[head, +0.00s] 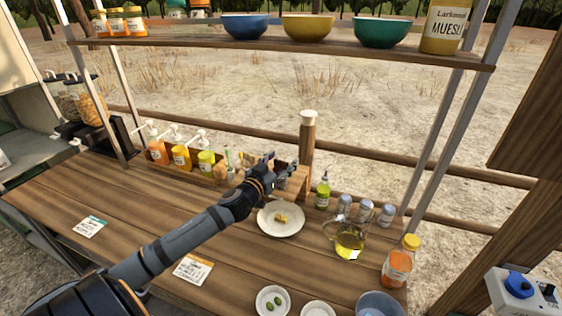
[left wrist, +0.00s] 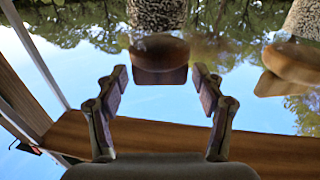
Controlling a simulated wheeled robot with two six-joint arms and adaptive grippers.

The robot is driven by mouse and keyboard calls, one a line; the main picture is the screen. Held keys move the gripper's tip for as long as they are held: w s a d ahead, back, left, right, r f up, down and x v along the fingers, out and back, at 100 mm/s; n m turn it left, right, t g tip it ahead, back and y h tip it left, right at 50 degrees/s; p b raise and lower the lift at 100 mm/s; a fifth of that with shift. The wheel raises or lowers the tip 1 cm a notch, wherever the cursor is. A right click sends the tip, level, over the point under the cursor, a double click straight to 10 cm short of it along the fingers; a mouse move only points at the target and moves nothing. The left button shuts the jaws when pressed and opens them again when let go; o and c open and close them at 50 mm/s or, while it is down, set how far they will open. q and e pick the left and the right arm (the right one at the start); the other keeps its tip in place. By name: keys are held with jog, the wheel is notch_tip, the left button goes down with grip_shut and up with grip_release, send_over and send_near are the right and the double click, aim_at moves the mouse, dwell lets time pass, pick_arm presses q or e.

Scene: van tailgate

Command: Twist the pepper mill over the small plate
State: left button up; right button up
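The small plate (head: 281,232) is white, with a few yellow-brown pieces in its middle, on the wooden counter. My left gripper (head: 282,166) is behind it, over the back of the counter. In the left wrist view, which looks upside down, a pepper mill (left wrist: 158,52) with a speckled clear body and brown wooden cap lies straight ahead. My left fingertips (left wrist: 161,80) are spread to either side of the cap, with gaps visible and nothing clamped. A second similar mill (left wrist: 285,62) stands at the right of that view. In the head view my gripper largely hides the mills. My right gripper is not in view.
A tall brown cylinder with a cream top (head: 308,140) stands behind the gripper. Bottles (head: 181,158) stand left; an oil jug (head: 349,240), several jars and an orange jar (head: 397,265) stand right. A shelf (head: 280,43) with bowls spans above. The left counter is mostly clear.

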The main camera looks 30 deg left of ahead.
aim_at(281, 161)
pick_arm(q)
jog(key=shift+r, duration=0.3)
notch_tip(281, 161, up, 9)
jog(key=shift+r, duration=0.2)
jog(key=shift+f, duration=0.1)
dwell(0.5)
